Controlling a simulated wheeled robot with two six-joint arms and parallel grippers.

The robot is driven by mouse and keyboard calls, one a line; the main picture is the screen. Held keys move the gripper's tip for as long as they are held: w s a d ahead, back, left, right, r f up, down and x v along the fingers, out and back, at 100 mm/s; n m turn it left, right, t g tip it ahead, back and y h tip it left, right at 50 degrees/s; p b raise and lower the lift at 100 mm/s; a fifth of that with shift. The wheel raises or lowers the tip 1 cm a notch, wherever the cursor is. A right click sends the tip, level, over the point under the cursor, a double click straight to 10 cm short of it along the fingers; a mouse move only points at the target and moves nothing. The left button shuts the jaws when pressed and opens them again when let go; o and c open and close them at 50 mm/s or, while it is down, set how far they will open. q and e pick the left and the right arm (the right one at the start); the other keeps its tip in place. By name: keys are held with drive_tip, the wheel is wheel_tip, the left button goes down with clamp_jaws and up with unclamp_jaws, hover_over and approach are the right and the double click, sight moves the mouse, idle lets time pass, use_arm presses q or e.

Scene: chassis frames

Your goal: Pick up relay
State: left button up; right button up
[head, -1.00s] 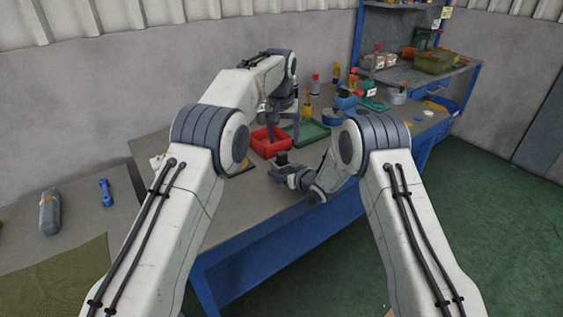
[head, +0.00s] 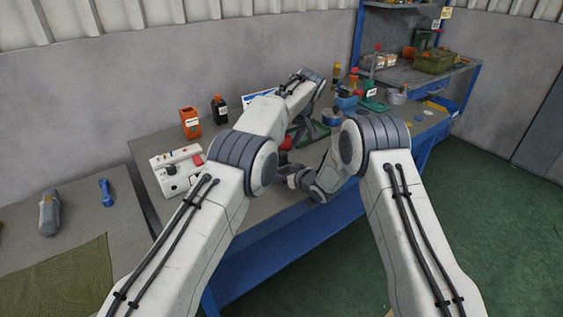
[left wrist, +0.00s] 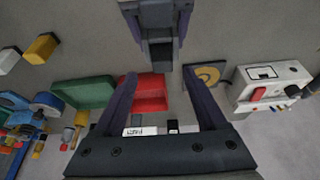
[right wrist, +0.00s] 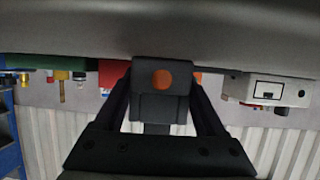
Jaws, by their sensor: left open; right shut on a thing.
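The relay appears to be the dark block (right wrist: 160,108) with a round orange spot in the right wrist view. My right gripper (right wrist: 160,78) is shut on it. The block also shows in the left wrist view (left wrist: 160,54), jutting from the right gripper. My left gripper (left wrist: 160,76) is open and empty, its fingertips pointing toward the block with a gap between. In the head view the right gripper (head: 284,174) is low over the bench's front edge, and the left arm hides most of the space around the block.
A red tray (left wrist: 150,82) and green tray (left wrist: 85,93) lie on the bench. A white panel device (head: 178,158), an orange container (head: 190,122) and a black bottle (head: 219,109) stand left. Tools and bottles crowd the right. Bare bench (head: 246,211) shows at the front.

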use_arm(q)
drive_tip(key=shift+x, duration=2.75)
drive_tip(key=shift+s+a, duration=0.15)
drive_tip(key=shift+a, duration=0.05)
clamp_jaws()
